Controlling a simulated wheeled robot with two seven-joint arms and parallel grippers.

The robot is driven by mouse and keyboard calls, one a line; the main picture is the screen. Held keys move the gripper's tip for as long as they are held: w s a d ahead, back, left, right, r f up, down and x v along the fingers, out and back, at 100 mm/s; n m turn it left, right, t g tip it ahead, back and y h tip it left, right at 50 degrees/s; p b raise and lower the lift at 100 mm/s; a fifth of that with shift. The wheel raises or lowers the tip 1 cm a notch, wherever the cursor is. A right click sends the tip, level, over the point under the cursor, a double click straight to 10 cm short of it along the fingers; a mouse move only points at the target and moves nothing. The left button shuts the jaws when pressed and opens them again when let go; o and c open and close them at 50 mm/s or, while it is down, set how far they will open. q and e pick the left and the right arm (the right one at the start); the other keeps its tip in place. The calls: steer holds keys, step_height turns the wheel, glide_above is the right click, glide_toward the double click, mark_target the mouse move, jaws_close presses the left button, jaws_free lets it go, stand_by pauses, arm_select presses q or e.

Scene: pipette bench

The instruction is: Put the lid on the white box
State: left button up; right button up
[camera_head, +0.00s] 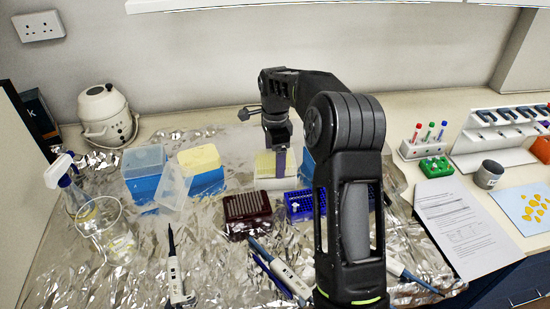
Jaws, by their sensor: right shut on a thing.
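The white box (268,184) stands on the foil near the middle of the bench, with pale yellow contents showing at its top. My right gripper (281,172) points down at the box's right part. It is shut on what looks like the clear lid, whose outline is hard to make out against the box. I cannot tell whether the lid touches the box. My right arm hides part of the area to the right. My left gripper is not in view.
A blue box with a clear cover (144,160), a loose clear lid (174,187) and a yellow-topped blue box (206,182) stand left. A dark red rack (246,206) and a blue rack (299,211) are in front. Several pipettes lie nearer. A beaker (103,232) stands far left.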

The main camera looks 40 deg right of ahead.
steer(key=shift+s+f, duration=0.2)
steer(key=shift+f, duration=0.2)
steer(key=shift+a+f, duration=0.1)
steer(key=shift+s+f, duration=0.1)
steer(key=shift+f, duration=0.1)
steer(key=shift+c, duration=0.8)
steer(key=o, duration=1.3)
steer(key=shift+c, duration=0.2)
steer(key=o, duration=0.3)
steer(key=shift+w, duration=0.2)
steer(key=shift+r, duration=0.15)
steer(key=shift+r+b, duration=0.7)
steer(key=shift+r, duration=3.2)
